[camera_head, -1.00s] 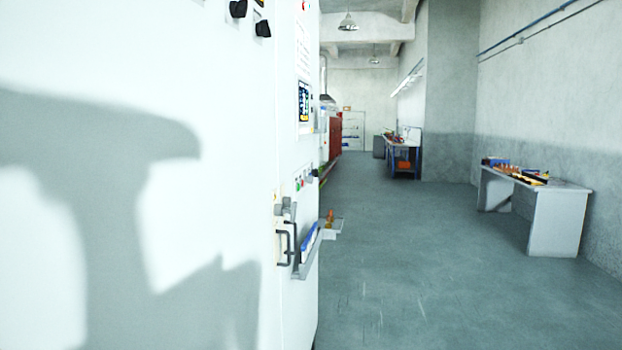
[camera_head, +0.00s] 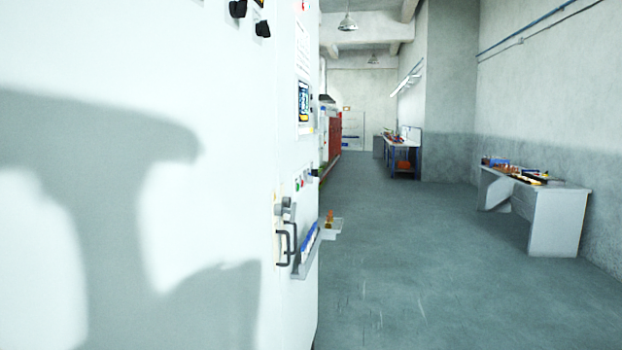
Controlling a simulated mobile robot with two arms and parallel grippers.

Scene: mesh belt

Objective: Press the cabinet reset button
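A large white cabinet (camera_head: 225,60) fills the left half of the view, very close to me. Small buttons (camera_head: 299,183), red and green among them, sit on its narrow receding face below a small display (camera_head: 303,101). I cannot tell which of them, if any, is the reset button. Black knobs (camera_head: 238,9) sit at the cabinet's top edge. A dark handle (camera_head: 287,243) is lower down, beside a small tray (camera_head: 308,250) with blue items. Neither of my grippers is in view. A broad shadow lies on the cabinet's near face.
Open grey floor (camera_head: 410,260) runs along the right of the cabinet. A grey desk (camera_head: 556,215) with items on it stands by the right wall. A blue-framed workbench (camera_head: 403,158) and red units (camera_head: 334,134) are farther back.

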